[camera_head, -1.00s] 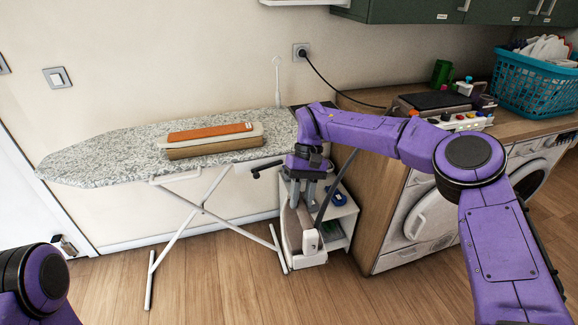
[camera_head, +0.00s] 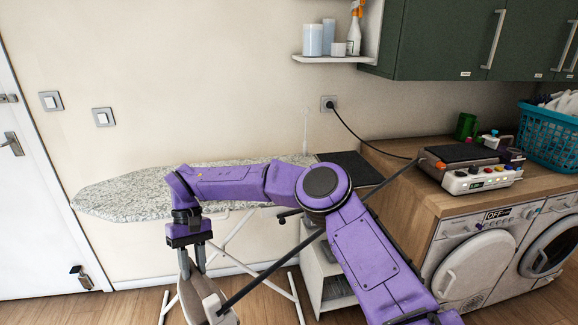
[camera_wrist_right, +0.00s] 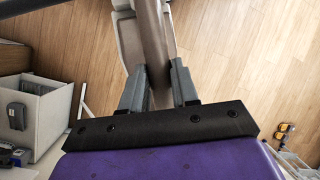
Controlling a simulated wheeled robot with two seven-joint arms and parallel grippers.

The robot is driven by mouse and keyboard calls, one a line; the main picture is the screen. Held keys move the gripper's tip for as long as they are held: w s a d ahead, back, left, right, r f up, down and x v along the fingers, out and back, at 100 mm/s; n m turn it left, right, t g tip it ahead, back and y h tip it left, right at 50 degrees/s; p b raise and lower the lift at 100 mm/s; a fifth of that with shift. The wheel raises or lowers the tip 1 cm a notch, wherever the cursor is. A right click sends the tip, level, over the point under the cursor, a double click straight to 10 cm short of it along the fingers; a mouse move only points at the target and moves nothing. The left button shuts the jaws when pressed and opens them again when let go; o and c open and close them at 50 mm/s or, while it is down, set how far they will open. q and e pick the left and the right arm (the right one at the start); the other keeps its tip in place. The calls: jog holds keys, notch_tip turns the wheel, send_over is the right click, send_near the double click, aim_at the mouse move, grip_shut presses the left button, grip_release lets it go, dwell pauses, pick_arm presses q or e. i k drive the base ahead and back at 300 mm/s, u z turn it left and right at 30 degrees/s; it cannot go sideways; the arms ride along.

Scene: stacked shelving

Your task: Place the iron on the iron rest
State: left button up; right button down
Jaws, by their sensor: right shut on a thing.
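My right gripper (camera_head: 190,262) is shut on the iron (camera_head: 205,300) and points down in front of the ironing board (camera_head: 120,192). The iron is pale and hangs low, below the board's top and partly cut off by the lower picture edge. In the right wrist view its handle (camera_wrist_right: 152,45) sits between the two fingers (camera_wrist_right: 158,88). A dark flat pad, apparently the iron rest (camera_head: 345,166), lies at the board's right end, behind and right of my right gripper. My left gripper is out of view.
A dark cord (camera_head: 270,274) runs tautly from the iron up to the right. A white shelf unit (camera_head: 322,270) stands under the board's right end. A wooden counter (camera_head: 415,195) with washing machines is at the right. My right arm hides the board's middle.

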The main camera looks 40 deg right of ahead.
aim_at(355, 172)
jog(key=u, duration=1.05)
jog(key=k, duration=1.45)
jog(key=z, duration=1.75)
jog(key=i, duration=0.65)
jog(key=u, duration=0.05)
